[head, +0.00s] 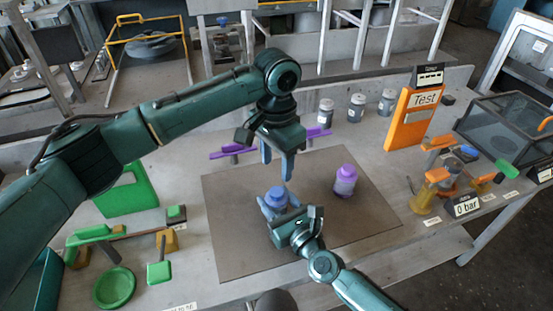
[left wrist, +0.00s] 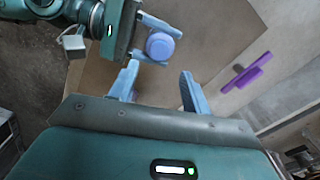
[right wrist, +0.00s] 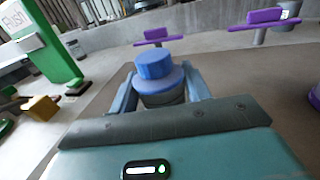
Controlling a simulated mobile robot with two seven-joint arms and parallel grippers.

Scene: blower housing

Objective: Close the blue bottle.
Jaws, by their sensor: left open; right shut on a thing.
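The blue bottle (head: 277,197) stands on the brown mat, upright, in my right gripper (head: 279,207). It has a grey body and a wide blue collar, with a narrower blue cap (right wrist: 154,64) on top in the right wrist view. I cannot tell how tightly the cap sits. The right fingers are shut around the bottle's body. My left gripper (head: 276,170) points down above and just behind the bottle, open and empty, its fingers apart. In the left wrist view the bottle's round blue top (left wrist: 160,46) lies beyond the open left fingers (left wrist: 158,85).
A purple-capped bottle (head: 345,181) stands on the mat (head: 240,255) to the right. Purple holders (head: 233,150) stand behind, with several grey jars (head: 356,107) further back. Green parts (head: 114,288) lie left; an orange Test stand (head: 412,118) is at right.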

